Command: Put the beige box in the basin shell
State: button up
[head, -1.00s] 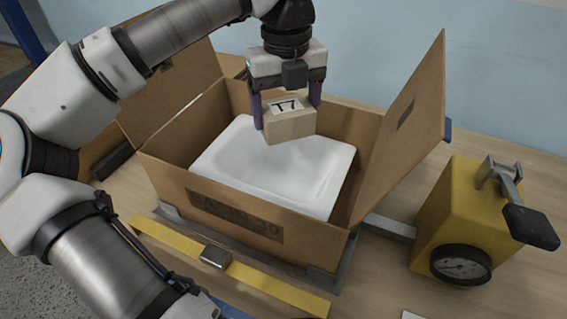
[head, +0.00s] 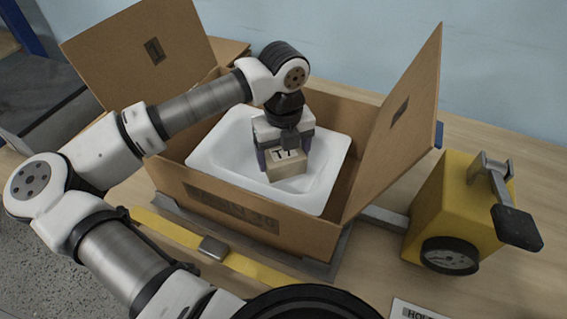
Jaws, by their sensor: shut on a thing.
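The beige box (head: 287,168) is small, with a white label and dark marks on its top. My gripper (head: 286,160) points down and is shut on it, with a finger at each side. The white basin shell (head: 225,158) lies inside an open cardboard box (head: 240,207). The beige box is inside the outline of the basin shell's hollow, low over its floor. I cannot tell whether its underside touches the floor, as the contact is hidden.
Raised cardboard flaps stand at the left (head: 150,50) and right (head: 400,120). A yellow device with a dial and lever (head: 455,205) stands at right. A yellow strap with a buckle (head: 213,248) lies in front. Bare table shows behind the device.

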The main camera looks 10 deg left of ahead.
aim_at(284, 168)
jog(key=shift+f+p, duration=0.45)
jog(key=shift+f, duration=1.8)
jog(key=shift+f, duration=0.2)
jog(key=o, duration=1.1)
jog(key=shift+r, duration=0.1)
notch_tip(284, 168, up, 12)
jog(key=shift+r+b, duration=0.1)
jog(key=shift+b, duration=1.05)
